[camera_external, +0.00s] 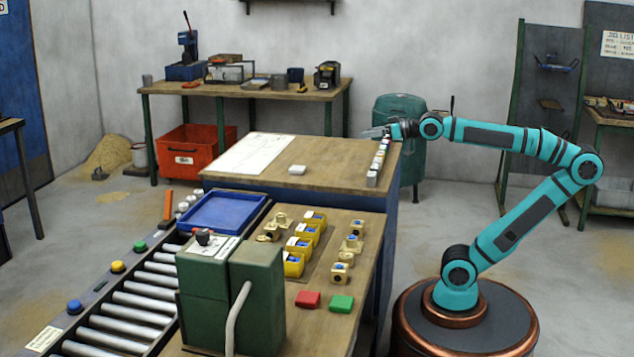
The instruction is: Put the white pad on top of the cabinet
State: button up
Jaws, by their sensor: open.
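A small white pad (297,169) lies flat on the wooden top of the blue-sided cabinet (330,152), near its front edge. A large white sheet with faint lines lies to its left. My gripper (372,132) is open near the cabinet top's back right corner, to the right of and behind the pad and apart from it. Nothing shows between its fingers, though they are small in the view.
A row of small light blocks (378,160) runs along the cabinet's right edge, close to my gripper. In front stands a lower bench with yellow bins (294,263), brass parts, red and green blocks and a green machine (205,285). A blue tray (224,212) sits by the roller conveyor.

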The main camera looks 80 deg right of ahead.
jog(key=shift+n+t+y, duration=0.3)
jog(key=shift+n+t, duration=0.5)
jog(key=shift+n, duration=0.1)
jog(key=s, duration=0.3)
jog(key=s+a+f, duration=0.1)
jog(key=shift+s, duration=0.15)
